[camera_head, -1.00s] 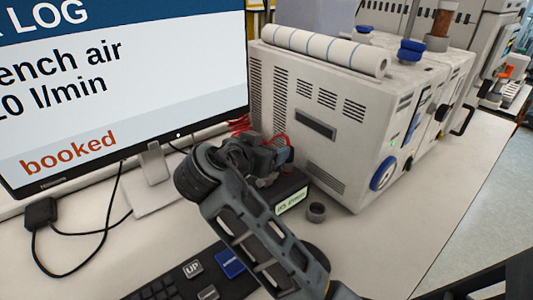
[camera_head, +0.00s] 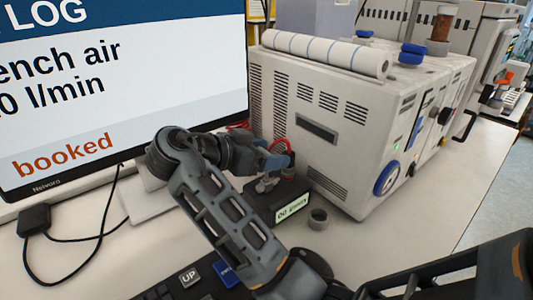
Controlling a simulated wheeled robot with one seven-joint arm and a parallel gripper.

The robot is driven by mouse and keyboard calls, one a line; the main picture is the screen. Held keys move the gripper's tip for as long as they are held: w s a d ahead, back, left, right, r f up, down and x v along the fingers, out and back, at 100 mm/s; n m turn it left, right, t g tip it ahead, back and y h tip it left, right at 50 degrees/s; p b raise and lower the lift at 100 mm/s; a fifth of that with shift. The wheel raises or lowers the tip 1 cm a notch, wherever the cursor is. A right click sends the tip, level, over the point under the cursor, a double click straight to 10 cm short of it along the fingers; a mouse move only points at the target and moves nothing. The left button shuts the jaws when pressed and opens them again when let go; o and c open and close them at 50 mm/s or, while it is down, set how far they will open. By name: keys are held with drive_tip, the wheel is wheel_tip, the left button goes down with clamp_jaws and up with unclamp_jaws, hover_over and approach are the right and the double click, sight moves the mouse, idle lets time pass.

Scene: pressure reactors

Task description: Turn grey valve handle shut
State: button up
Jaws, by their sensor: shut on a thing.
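A dark box (camera_head: 262,205) with a small lit display (camera_head: 291,208) stands on the bench in front of the white instrument; its text is too small to read surely. A small grey valve handle (camera_head: 266,184) sits on top of this box. My gripper (camera_head: 276,165) comes in from the left, above the box, with its blue-grey fingers shut at the handle. The fingers hide part of the handle, so its exact angle cannot be told. A red loop (camera_head: 287,146) shows just behind the fingers.
The white instrument (camera_head: 340,130) stands close behind and right of the gripper. A monitor (camera_head: 120,90) stands at left. A grey ring (camera_head: 318,218) lies right of the box.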

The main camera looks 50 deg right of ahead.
drive_tip(key=shift+f, duration=0.1)
drive_tip(key=o, duration=1)
drive_tip(key=shift+a, duration=0.1)
drive_tip(key=shift+v, duration=3.85)
